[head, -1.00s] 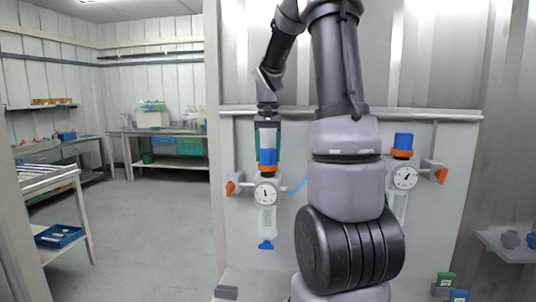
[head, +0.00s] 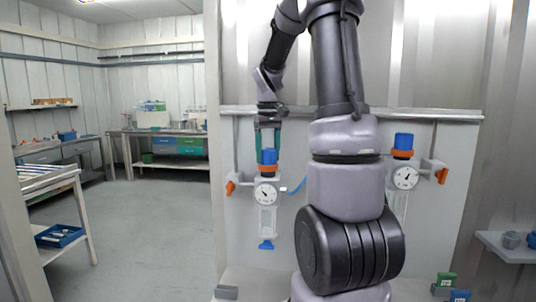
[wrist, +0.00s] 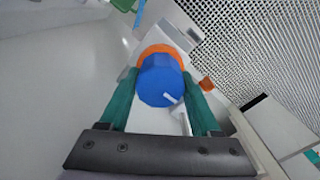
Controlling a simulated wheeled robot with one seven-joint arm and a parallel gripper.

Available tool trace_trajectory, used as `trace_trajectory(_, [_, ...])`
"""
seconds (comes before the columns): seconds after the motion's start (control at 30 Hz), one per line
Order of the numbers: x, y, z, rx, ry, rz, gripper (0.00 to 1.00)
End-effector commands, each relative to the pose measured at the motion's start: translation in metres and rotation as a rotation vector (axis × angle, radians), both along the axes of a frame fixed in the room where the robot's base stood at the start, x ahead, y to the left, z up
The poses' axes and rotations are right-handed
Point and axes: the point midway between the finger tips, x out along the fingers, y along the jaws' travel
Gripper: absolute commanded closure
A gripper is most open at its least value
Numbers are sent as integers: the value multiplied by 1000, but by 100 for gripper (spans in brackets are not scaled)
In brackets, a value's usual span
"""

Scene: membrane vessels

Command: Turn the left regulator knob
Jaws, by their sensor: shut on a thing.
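The left regulator has a blue knob (head: 268,157) on top, an orange collar (head: 266,170) below it and a round white gauge (head: 266,193) with its needle to the upper left. My gripper (head: 267,152) points straight down over this knob, its green fingers on either side. In the wrist view the blue knob (wrist: 160,80) sits between my green fingertips (wrist: 163,76), with the orange collar (wrist: 160,50) around it. The gripper is shut on the knob. A white line shows on the knob's top in the wrist view. A clear bowl (head: 267,219) hangs below the gauge.
A second regulator with a blue knob (head: 403,141) and gauge (head: 405,177) is on the panel at right, behind my arm. Orange valve handles (head: 230,187) flank the units. A rail (head: 440,115) crosses the panel. A grey shelf (head: 510,247) stands at lower right.

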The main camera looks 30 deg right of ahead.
Motion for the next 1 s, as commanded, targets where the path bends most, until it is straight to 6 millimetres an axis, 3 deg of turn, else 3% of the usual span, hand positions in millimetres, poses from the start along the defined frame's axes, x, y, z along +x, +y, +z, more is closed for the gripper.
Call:
trace_trajectory(0.4, [0,0,0,0,0,6,92])
trace_trajectory(0.43, [0,0,0,0,0,6,28])
trace_trajectory(0.5, [0,0,0,0,0,6,6])
trace_trajectory(0.83, [0,0,2,-1,-1,6,6])
trace_trajectory(1.0, [1,0,20,-1,-4,6,6])
